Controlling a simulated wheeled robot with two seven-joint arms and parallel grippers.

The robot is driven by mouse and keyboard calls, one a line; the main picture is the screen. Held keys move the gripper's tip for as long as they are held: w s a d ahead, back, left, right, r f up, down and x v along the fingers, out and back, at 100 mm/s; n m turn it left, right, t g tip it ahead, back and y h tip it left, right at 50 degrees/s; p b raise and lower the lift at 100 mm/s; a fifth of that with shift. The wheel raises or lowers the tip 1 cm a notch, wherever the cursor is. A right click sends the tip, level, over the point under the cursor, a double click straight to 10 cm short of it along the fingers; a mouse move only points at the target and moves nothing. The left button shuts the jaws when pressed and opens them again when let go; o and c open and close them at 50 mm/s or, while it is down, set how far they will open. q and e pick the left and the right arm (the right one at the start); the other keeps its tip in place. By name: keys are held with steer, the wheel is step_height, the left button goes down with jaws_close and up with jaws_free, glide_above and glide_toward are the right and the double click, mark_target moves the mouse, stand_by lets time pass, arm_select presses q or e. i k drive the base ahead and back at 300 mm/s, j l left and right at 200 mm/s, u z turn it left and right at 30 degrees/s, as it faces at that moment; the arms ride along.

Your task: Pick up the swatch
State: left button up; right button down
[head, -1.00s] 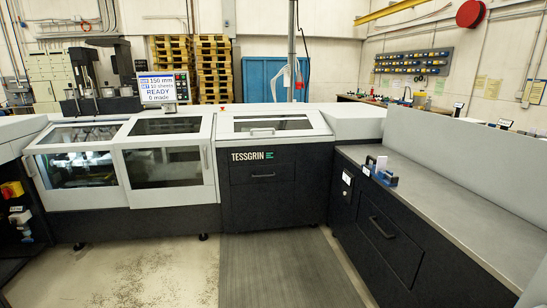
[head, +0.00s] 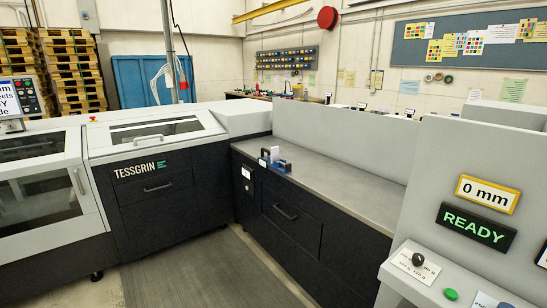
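I cannot single out a loose swatch in the head view. Cards with coloured squares (head: 435,53) are pinned to the grey notice board on the back wall, but I cannot tell whether any of them is the swatch. A small blue item (head: 284,166) with white pieces beside it sits at the far end of the grey counter. Neither of my grippers is in view.
The grey counter (head: 340,180) is mostly bare. A dark machine marked TESSGRIN (head: 150,200) stands left. At right, a grey unit (head: 430,215) carries "0 mm" and "READY" displays, a black knob (head: 418,260) and a green button (head: 451,294). A dark floor mat (head: 205,280) is clear.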

mark_target(275, 152)
steer(key=i+j+z, duration=0.1)
steer(key=i+z, duration=0.25)
steer(key=i+j+z, duration=0.15)
steer(key=z, duration=0.2)
steer(key=i+j+z, duration=0.35)
steer(key=i+l, duration=0.05)
